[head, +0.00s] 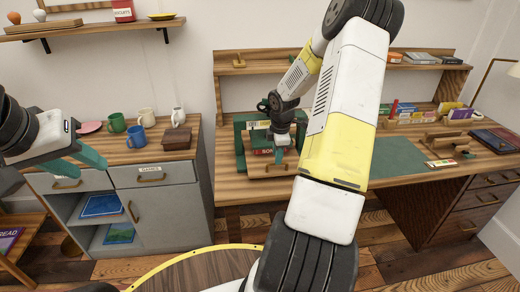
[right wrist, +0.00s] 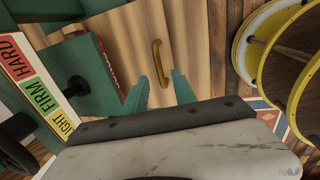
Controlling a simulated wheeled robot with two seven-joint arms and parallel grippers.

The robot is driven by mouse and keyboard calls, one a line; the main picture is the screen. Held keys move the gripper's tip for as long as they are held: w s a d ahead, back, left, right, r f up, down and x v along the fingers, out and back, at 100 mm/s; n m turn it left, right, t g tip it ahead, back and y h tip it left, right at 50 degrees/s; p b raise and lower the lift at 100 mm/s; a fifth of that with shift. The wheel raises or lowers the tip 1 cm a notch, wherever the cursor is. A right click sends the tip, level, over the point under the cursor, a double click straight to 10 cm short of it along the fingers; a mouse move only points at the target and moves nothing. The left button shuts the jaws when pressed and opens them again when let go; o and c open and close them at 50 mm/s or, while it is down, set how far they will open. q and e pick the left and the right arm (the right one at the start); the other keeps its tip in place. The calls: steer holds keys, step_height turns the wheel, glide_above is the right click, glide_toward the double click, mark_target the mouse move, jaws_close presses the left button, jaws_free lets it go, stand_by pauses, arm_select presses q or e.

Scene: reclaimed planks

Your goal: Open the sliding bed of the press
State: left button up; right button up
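The press (head: 241,150) is a green-framed unit on the desk, with a FIRM/HARD label strip. It also shows at the left of the right wrist view (right wrist: 98,85). A wooden surface with a brass handle (right wrist: 157,62) lies beside it; this looks like the sliding bed. My right gripper (head: 281,152) is at the front of the press. In the right wrist view its two teal fingers (right wrist: 162,82) are apart, with the handle's near end between or just beyond the tips. I cannot tell if they touch it. My left gripper (head: 84,164) is open and empty, before the grey cabinet.
The grey cabinet (head: 180,180) holds mugs and a brown box on top. The desk has a green mat (head: 392,157), with books and small wooden items to the right. A round yellow-rimmed object (right wrist: 250,50) is at the right of the right wrist view. My right arm hides part of the desk.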

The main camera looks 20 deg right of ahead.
steer(key=shift+w+f, duration=0.2)
steer(key=shift+f, duration=0.65)
steer(key=shift+w+f, duration=0.15)
steer(key=shift+f, duration=0.65)
steer(key=shift+c, duration=0.3)
jaws_close()
